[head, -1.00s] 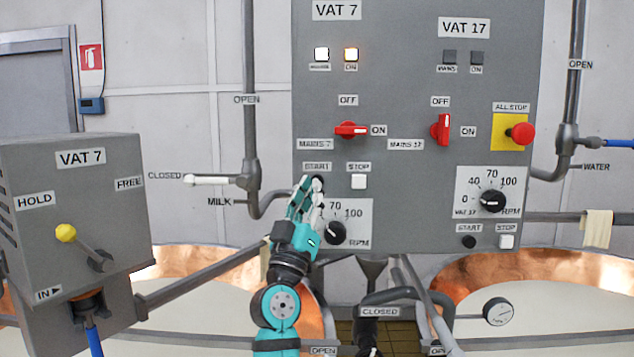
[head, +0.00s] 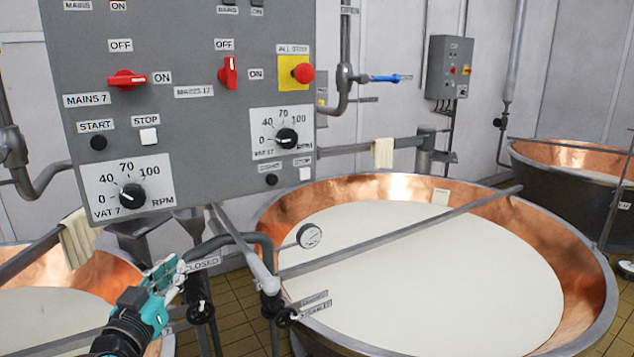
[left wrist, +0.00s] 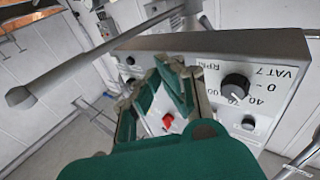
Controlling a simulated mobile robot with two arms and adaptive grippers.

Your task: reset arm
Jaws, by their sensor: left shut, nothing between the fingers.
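My left gripper (head: 172,270) is low at the left of the head view, below the grey control panel (head: 190,100) and in front of the pipework. It is shut and empty, its teal fingers apart from the black START button (head: 98,143) of vat 7. In the left wrist view the teal fingers (left wrist: 155,95) show against the panel, which appears upside down with the VAT 7 dial (left wrist: 237,87). The red MAINS 7 switch (head: 127,80) is turned sideways towards ON; the red MAINS 17 switch (head: 228,72) is upright. My right gripper is not in view.
A large copper vat (head: 590,280) of white liquid fills the right, with a bar across it. Part of another vat (head: 110,265) is at lower left. A red stop button (head: 303,73) sits on the panel.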

